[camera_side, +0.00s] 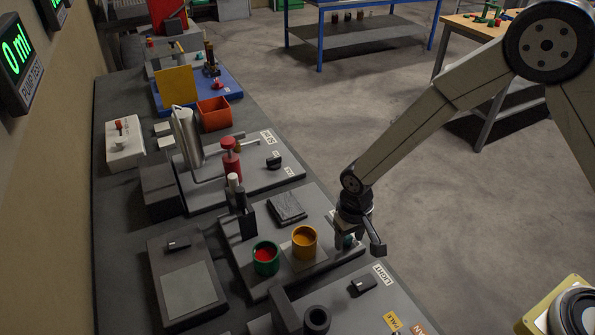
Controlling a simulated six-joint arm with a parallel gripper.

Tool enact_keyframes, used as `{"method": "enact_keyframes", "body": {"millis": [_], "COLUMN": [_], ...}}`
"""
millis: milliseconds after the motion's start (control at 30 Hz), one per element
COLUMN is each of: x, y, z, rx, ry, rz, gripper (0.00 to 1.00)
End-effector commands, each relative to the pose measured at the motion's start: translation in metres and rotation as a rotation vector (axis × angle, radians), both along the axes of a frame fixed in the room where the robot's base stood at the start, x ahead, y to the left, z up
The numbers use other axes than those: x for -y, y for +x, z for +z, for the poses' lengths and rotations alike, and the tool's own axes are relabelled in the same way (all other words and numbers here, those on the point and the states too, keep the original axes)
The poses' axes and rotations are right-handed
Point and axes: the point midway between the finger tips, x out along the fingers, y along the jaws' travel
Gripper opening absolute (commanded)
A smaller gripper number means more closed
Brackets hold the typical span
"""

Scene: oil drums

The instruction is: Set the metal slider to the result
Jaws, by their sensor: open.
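My gripper (361,243) is open, low over the right edge of the grey board (325,198) that carries two cups. A small pale bluish piece shows by its left finger; I cannot tell whether they touch. I cannot tell for sure which part is the metal slider. Small dark slider-like blocks sit on the nearest board by the LIGHT label (363,284), on the board behind (275,160), and on the grey box at left (178,243). My gripper is apart from all three.
A green cup with red contents (266,259) and an orange cup (304,243) stand left of my gripper. A black upright post (246,213) and a red pump-like part (231,159) rise behind. A display (18,60) reads 0 ml.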

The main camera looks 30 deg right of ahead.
Motion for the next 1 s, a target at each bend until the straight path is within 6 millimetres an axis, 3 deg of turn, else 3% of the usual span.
{"method": "enact_keyframes", "body": {"millis": [367,1000], "x": [0.0,0.0], "y": [0.002,0.0], "z": [0.012,0.074], "rx": [0.004,0.001], "ry": [0.001,0.0], "rz": [0.0,0.0], "gripper": [0.62,0.62]}}
